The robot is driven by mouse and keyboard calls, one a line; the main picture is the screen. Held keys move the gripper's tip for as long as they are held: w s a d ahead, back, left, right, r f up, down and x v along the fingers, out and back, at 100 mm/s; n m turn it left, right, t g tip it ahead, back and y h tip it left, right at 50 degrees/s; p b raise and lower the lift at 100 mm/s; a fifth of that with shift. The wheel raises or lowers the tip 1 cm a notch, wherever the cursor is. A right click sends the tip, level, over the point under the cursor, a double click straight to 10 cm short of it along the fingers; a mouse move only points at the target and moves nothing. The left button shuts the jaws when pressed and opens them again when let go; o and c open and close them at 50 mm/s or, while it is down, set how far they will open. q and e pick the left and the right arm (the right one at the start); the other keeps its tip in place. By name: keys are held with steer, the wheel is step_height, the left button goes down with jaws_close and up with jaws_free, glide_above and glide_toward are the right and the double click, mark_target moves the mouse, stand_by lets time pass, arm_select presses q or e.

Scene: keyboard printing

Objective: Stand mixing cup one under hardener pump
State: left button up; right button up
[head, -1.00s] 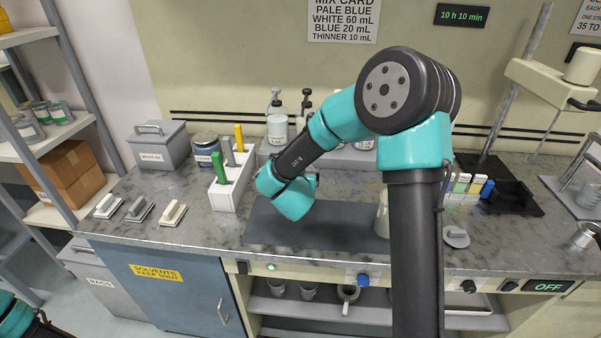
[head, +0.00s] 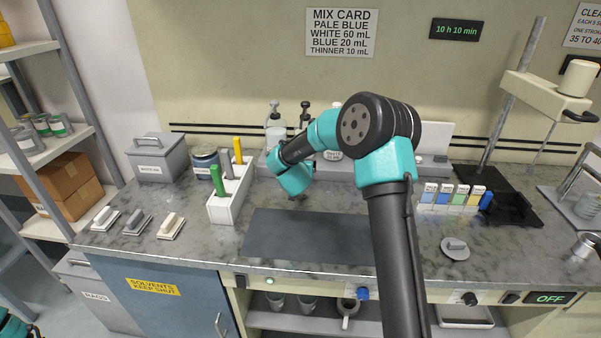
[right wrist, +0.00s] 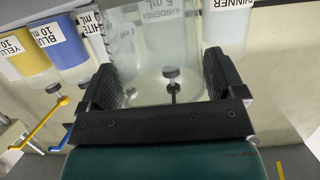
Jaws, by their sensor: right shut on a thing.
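In the right wrist view my right gripper (right wrist: 160,85) is shut on a clear mixing cup (right wrist: 145,60) with faint marks on its wall. The hardener bottle (right wrist: 168,12), labelled 5 mL, shows through and behind the cup. Dark pump parts also show through it; I cannot tell whether the cup is directly under the nozzle or touching the surface. In the head view my right arm reaches to the pump row at the back of the bench and hides its gripper and the cup. My left gripper is out of view.
Yellow (right wrist: 30,50), blue (right wrist: 65,40) and thinner (right wrist: 228,20) bottles stand beside the hardener. In the head view a dark mat (head: 300,235) lies bare in front. A white rack with coloured handles (head: 230,195) stands left, and a grey lid (head: 455,248) lies right.

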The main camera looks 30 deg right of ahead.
steer(key=shift+f, duration=1.75)
steer(key=shift+f, duration=0.15)
steer(key=o, duration=0.7)
steer(key=v, duration=1.2)
